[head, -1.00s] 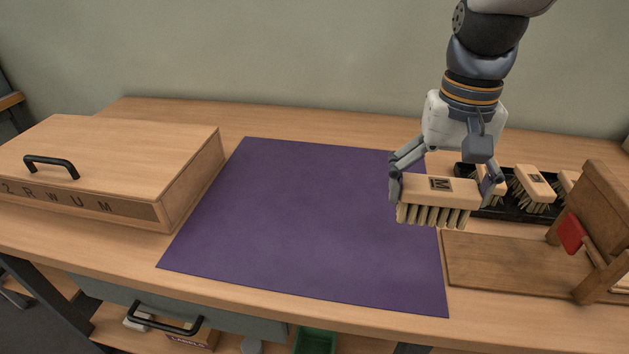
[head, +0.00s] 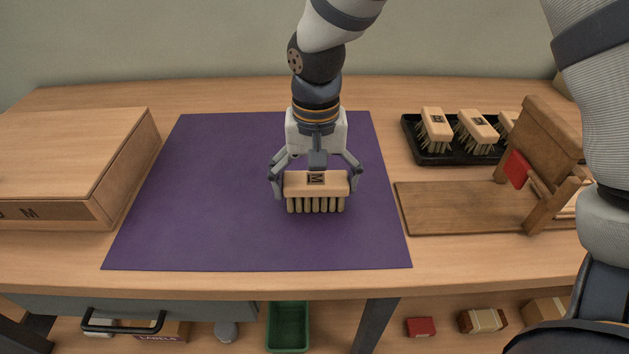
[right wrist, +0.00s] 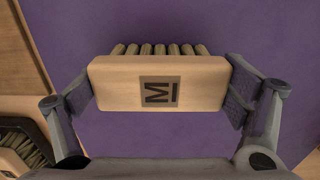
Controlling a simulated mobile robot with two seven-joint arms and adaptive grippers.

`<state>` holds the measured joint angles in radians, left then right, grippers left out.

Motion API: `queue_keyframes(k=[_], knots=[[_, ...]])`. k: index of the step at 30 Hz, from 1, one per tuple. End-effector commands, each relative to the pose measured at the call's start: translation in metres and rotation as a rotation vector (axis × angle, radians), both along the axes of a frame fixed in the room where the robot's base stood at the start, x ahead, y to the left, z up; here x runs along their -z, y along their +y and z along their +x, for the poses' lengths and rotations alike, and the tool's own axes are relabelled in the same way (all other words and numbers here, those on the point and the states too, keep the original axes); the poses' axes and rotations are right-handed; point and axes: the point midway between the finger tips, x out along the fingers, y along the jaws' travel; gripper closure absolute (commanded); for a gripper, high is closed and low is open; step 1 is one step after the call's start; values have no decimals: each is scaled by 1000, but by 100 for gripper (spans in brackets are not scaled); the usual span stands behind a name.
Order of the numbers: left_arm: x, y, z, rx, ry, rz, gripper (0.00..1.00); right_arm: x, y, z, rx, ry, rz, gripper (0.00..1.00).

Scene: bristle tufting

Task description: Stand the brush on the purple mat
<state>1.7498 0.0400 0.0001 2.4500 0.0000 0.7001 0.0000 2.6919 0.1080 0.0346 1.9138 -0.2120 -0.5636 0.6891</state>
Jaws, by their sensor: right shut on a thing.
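The brush (head: 300,184) has a pale wooden block marked with a dark M and a row of tan bristle tufts pointing down. My right gripper (head: 316,186) is shut on the block's two ends. The brush is over the purple mat (head: 220,230), right of its middle; I cannot tell whether the bristles touch it. In the right wrist view the block (right wrist: 115,85) sits between both finger pads, with the tuft tips (right wrist: 160,49) showing beyond its edge. My left gripper is not in view.
A black tray (head: 410,135) with several similar brushes stands at the back right. A wooden board (head: 450,208) with an upright wooden stand (head: 545,135) lies in front of it. A wooden box (head: 80,150) stands left of the mat. The mat's left part is clear.

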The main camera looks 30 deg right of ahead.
Motion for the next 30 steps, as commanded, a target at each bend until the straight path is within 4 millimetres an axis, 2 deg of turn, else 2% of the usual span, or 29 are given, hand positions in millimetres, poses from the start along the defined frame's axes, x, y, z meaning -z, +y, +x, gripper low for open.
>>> queue_keyframes(k=[4,5,6,17,20,27,30], knots=[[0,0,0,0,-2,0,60,2,0,0,0,-1,0,35],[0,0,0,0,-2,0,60,2,0,0,0,-1,0,4],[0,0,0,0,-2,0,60,2,0,0,0,-1,0,0],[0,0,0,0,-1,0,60,-2,0,0,0,-1,0,0],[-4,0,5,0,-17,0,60,-21,0,1,0,-9,-1,0],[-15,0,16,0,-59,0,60,-89,0,0,1,-13,-1,0],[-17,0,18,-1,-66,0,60,-107,0,0,1,-7,0,0]])
